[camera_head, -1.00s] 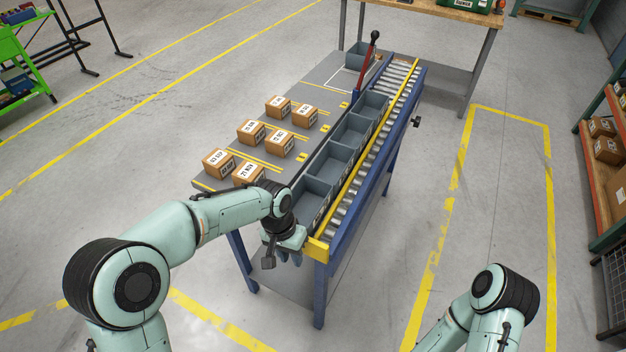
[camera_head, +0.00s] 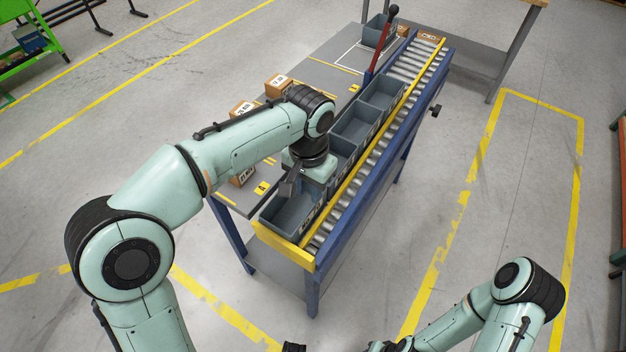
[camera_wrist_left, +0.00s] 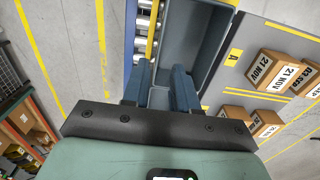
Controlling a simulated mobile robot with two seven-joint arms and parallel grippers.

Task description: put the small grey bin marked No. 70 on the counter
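Grey open bins stand in a row on the blue-framed bench; the near one (camera_head: 285,214), the middle one (camera_head: 354,124) and a farther one (camera_head: 382,93) show. Their labels are too small to read, so I cannot tell which is No. 70. My left gripper (camera_head: 316,182) is over the row between the near and middle bins. In the left wrist view its two blue fingers (camera_wrist_left: 163,80) are apart beside a long grey bin (camera_wrist_left: 194,40); whether they straddle its wall is unclear. My right gripper's fingers are out of view; only the arm shows, lower right.
A grey work surface (camera_head: 318,72) carries dated cardboard boxes (camera_head: 278,85), partly hidden by my left arm. Another grey bin (camera_head: 378,32) stands at its far end beside a red lever (camera_head: 381,48). A roller track (camera_head: 345,202) with a yellow rail runs along the right.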

